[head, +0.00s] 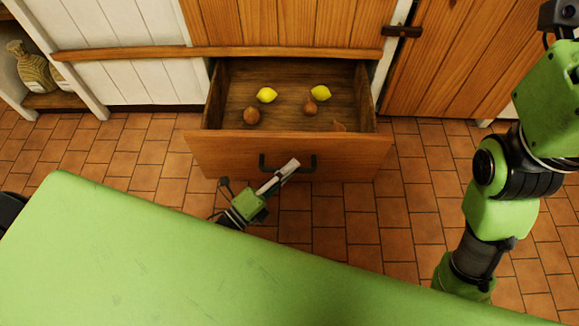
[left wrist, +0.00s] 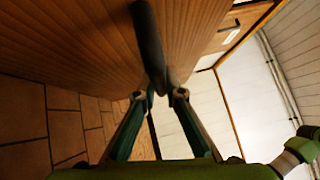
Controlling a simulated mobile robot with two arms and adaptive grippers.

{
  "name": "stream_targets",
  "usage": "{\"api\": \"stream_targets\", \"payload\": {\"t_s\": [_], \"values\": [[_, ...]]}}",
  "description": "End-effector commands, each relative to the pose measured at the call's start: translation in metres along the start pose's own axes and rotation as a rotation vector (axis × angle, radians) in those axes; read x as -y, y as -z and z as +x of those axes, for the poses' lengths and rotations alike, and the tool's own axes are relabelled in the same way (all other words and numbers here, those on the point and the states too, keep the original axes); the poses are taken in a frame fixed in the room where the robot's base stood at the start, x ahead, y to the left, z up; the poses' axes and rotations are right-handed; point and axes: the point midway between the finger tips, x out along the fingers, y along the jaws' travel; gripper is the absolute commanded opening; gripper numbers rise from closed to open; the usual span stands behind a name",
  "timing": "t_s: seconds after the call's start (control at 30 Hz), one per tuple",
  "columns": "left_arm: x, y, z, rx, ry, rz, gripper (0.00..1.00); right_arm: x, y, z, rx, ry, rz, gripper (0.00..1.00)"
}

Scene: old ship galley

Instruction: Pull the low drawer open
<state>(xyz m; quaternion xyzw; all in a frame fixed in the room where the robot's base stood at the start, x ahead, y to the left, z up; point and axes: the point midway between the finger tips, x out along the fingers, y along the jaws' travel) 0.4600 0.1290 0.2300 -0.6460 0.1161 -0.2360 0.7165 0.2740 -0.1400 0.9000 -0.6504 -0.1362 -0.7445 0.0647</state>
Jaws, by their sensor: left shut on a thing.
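The low wooden drawer (head: 287,152) stands pulled out from the cabinet, with its inside showing from above. Its dark bar handle (head: 262,163) is on the front panel. My left gripper (head: 287,170) is at the handle, low in front of the drawer. In the left wrist view, the two fingers of my left gripper (left wrist: 162,94) are closed around the dark handle (left wrist: 148,42) beside the wood front. My right arm rises at the right of the head view, but its fingers are not seen.
In the drawer lie two lemons (head: 266,95) and several brown round items (head: 252,115). A wooden door (head: 470,60) with a dark latch is at the right. A shelf with a sack (head: 32,68) is at the left. Bare tile floor (head: 410,210) surrounds the drawer.

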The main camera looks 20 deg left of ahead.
Motion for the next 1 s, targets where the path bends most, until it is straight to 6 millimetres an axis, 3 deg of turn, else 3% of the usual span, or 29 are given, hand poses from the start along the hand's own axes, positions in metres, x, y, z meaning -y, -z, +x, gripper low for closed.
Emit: {"api": "stream_targets", "payload": {"t_s": [0.03,0.1,0.13,0.57,1.0], "values": [[-0.001,0.000,-0.001,0.000,-0.003,0.000,0.00,0.000,0.000,0.000,0.000,0.000,0.000,0.00],[-0.001,0.000,-0.001,0.000,-0.003,-0.001,0.23,0.000,0.000,0.000,0.000,0.000,0.000,0.00],[-0.001,0.000,-0.001,0.000,-0.003,-0.001,0.28,0.000,0.000,0.000,0.000,0.000,0.000,0.00],[-0.001,0.000,-0.007,0.000,-0.003,-0.001,0.28,0.000,0.000,0.000,0.002,0.000,-0.001,0.00],[-0.002,0.000,-0.093,0.000,-0.006,-0.002,0.28,0.000,0.000,0.000,0.001,0.000,0.000,0.00]]}}
